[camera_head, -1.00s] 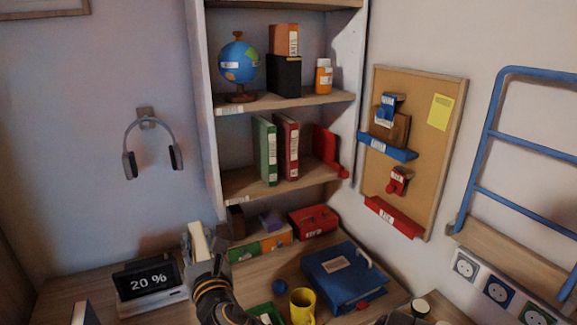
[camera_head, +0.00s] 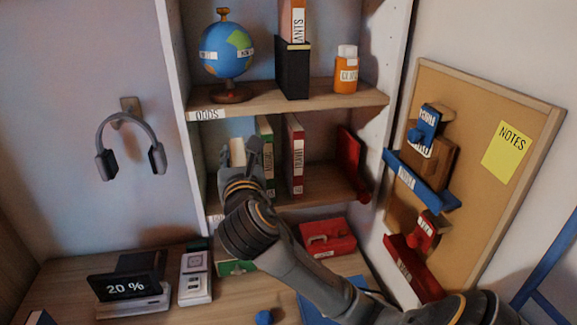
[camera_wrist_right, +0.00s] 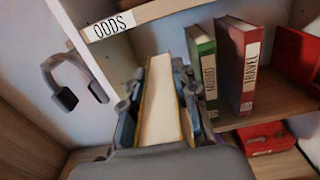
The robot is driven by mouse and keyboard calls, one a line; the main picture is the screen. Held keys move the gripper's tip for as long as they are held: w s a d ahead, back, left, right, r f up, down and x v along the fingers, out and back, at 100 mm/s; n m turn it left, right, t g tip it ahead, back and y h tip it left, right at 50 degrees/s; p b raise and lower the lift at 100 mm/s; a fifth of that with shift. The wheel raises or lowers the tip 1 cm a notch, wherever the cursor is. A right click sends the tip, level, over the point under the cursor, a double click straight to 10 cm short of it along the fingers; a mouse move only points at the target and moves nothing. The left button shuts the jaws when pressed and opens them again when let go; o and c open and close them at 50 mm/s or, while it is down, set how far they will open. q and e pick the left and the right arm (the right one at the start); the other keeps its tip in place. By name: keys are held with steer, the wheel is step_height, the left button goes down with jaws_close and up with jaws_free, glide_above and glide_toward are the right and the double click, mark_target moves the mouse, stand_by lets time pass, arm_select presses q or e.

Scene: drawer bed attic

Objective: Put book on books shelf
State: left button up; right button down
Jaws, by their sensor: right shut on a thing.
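My right gripper (camera_head: 240,160) is shut on a book (camera_head: 237,151) with cream page edges. It holds the book upright at the left part of the middle shelf (camera_head: 317,181). In the right wrist view the book (camera_wrist_right: 160,105) stands between the fingers, its pages facing the camera. A green book (camera_wrist_right: 204,70) and a red book (camera_wrist_right: 242,65) with labelled spines stand on the shelf to its right, close beside the gripper. I cannot tell whether the held book touches the shelf board. My left gripper is not in view.
The upper shelf board (camera_head: 290,100), labelled ODDS, lies just above the gripper. A red bookend (camera_head: 352,165) stands to the right on the middle shelf. Headphones (camera_head: 130,145) hang on the left wall. A cork board (camera_head: 500,100) hangs on the right.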

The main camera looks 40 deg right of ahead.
steer(key=f+p+x, duration=0.1)
steer(key=p+x, duration=0.3)
steer(key=x, duration=1.3)
steer(key=shift+w+p, duration=0.3)
steer(key=shift+d+f, duration=0.15)
steer(key=c, duration=1.1)
jaws_free()
steer(key=shift+f, duration=0.1)
steer(key=shift+c, duration=0.2)
steer(key=shift+o, duration=0.6)
steer(key=b+v, duration=0.2)
steer(key=v, duration=1)
